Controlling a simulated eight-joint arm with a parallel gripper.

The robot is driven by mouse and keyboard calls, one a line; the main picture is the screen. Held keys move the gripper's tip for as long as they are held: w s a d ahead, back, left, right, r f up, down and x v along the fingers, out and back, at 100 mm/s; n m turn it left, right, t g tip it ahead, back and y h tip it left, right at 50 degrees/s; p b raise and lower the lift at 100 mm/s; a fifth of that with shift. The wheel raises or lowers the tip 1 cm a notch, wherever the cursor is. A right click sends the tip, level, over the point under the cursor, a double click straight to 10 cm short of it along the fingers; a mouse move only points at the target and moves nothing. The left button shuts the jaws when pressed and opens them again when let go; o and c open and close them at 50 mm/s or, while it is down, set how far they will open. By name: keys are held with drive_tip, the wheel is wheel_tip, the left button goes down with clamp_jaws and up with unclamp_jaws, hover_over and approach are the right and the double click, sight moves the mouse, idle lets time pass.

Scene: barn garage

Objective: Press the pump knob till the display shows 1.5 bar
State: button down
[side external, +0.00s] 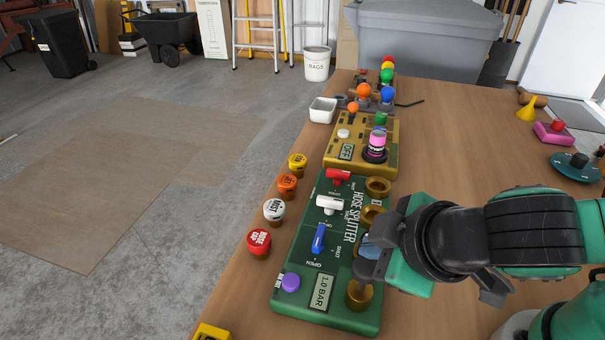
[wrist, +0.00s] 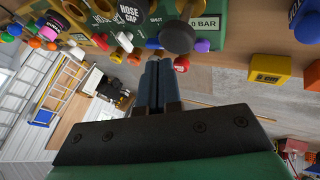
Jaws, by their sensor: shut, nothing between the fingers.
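The green hose splitter board (side external: 340,250) lies on the table with its display (side external: 321,292) reading 1.0 BAR. A round purple knob (side external: 290,282) sits left of the display; its label is too small to read. In the wrist view the purple knob (wrist: 203,45) shows near the display (wrist: 206,21), of which only part is visible. My gripper (side external: 368,252) is shut and empty over the board's right edge, by the brass ports and right of the purple knob, not touching the knob. Its shut fingers (wrist: 157,75) also show in the wrist view.
Red (side external: 338,177), white (side external: 329,204) and blue (side external: 318,238) levers stand on the board. Brass ports (side external: 359,295) line its right edge. Several coloured caps (side external: 258,241) stand left of it. A yellow panel (side external: 345,135) lies behind. The table's right side is mostly clear.

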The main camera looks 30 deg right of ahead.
sight(371, 268)
drive_tip(key=shift+r, duration=2.5)
drive_tip(key=w+d+f+m, duration=0.2)
drive_tip(key=w+d+m, duration=0.1)
drive_tip(key=d, duration=0.4)
drive_tip(key=w+d+f+m, duration=0.2)
drive_tip(key=w+d+m, duration=0.1)
drive_tip(key=d+m, duration=0.2)
drive_tip(key=shift+w+d+y, duration=0.15)
drive_tip(key=shift+d+y, duration=0.15)
drive_tip(key=shift+d, duration=0.95)
